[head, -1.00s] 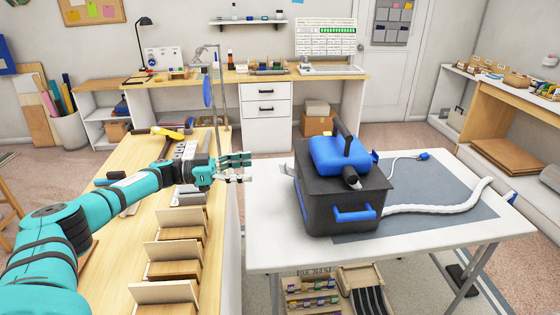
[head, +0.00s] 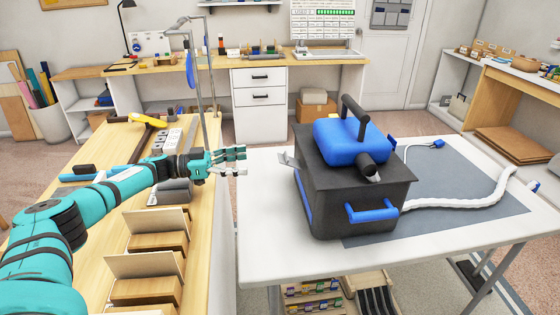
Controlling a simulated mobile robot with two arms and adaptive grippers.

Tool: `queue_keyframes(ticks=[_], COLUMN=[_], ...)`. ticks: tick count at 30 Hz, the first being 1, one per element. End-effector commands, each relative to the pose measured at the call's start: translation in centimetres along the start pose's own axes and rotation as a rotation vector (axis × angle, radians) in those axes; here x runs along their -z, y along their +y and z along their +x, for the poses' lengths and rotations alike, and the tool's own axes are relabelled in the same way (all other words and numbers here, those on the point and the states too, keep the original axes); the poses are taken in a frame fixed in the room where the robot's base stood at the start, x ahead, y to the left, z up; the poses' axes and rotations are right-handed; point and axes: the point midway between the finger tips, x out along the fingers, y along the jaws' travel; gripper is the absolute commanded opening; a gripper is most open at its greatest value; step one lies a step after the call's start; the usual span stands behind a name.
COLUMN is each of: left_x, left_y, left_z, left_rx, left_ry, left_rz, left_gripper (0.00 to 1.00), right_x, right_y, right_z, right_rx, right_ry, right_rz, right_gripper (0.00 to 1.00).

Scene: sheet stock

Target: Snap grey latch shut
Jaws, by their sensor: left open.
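A black box-shaped machine with a blue top (head: 350,195) stands on the white table. A small grey latch (head: 288,159) sticks out from the upper left side of the machine, tilted away from its wall. My left gripper (head: 241,159) comes in from the left and is open and empty. In the picture it lies just left of the latch, with a gap between them. My right gripper is out of view.
The white table (head: 262,235) has a grey mat (head: 470,215) with a white hose (head: 455,204) and a blue plug (head: 438,143). At left, a wooden bench (head: 90,225) holds several wooden card holders (head: 145,290) and tools. A drawer cabinet (head: 260,105) stands behind.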

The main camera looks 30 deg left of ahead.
Motion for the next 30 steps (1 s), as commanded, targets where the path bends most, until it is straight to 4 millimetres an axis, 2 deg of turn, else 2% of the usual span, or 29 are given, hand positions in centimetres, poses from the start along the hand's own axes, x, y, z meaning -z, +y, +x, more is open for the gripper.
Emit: queue_keyframes(ticks=[15, 21, 30], left_x=[0.3, 0.2, 0.1], left_y=[0.0, 0.0, 0.0], left_z=[9.4, 11.1, 11.4], left_rx=[-0.002, 0.0, 0.001], left_ry=[0.002, 0.0, 0.0], left_rz=[0.001, 0.001, 0.001], left_gripper=[0.71, 0.71, 0.71], right_x=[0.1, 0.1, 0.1], right_y=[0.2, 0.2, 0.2], right_z=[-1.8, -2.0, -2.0], right_rx=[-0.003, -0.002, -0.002], right_ry=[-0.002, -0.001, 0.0], right_rz=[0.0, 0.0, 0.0], right_gripper=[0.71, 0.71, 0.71])
